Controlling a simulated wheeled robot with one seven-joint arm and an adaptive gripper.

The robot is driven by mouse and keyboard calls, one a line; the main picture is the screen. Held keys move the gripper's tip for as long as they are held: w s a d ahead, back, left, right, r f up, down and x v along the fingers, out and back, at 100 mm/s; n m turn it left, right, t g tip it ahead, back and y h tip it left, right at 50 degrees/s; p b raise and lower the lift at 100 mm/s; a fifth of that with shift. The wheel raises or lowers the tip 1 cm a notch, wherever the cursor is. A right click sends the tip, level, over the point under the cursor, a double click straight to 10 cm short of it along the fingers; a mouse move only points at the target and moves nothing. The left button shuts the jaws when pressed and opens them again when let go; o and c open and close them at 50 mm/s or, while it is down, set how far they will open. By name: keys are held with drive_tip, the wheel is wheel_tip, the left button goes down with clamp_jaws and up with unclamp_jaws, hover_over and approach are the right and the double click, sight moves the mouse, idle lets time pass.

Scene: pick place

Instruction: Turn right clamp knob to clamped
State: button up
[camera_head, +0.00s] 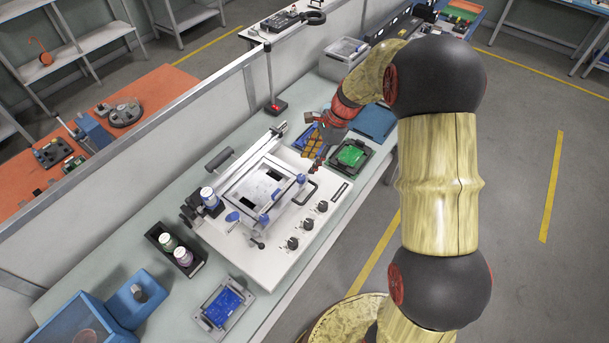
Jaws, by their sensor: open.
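A white stencil-printer-like machine (262,262) lies on the bench with a metal frame (244,188) on top. Blue knobs sit along the frame: one at its right corner (301,179), one at its front edge (263,220) and one farther left (233,217). Which of these is the right clamp knob is not certain, and their turned positions are too small to read. My gripper (317,160) is open above the far right end of the machine, close to the right corner knob and apart from it. Its fingers are small and partly blend with the boards behind.
Several black knobs (308,224) and a black handle (306,191) line the machine's front right. A green board in a black holder (350,155) lies right of my gripper. A bottle rack (172,260) and blue board tray (226,305) stand at the near left.

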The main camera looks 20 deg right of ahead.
sight(301, 176)
drive_tip(key=b+x, duration=0.1)
drive_tip(key=x, duration=0.6)
drive_tip(key=shift+a+f, duration=0.15)
drive_tip(key=shift+f, duration=0.25)
drive_tip(key=shift+c, duration=1.1)
drive_tip(key=c, duration=0.7)
clamp_jaws()
